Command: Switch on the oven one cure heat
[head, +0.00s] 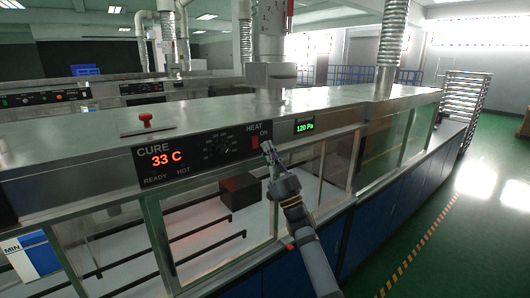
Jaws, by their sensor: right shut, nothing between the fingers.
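The oven's black cure panel (205,152) is on the front of the steel top housing, with a red readout (167,159) of 33 C. A dial (221,147) sits in its middle. The red heat switch (255,142) is at the panel's right end, under the HEAT label and beside the word ON. My right gripper (266,147) is shut and empty, its tips just right of the switch and slightly below it. I cannot tell whether they touch it. The switch's position is too small to read. My left gripper is not in view.
A green 120 Pa readout (304,126) is right of the panel. A red knob (144,118) stands on the housing's top. Glass panes (207,243) below the panel front a chamber with dark rails and a dark box (239,190). The green floor (470,240) at right is open.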

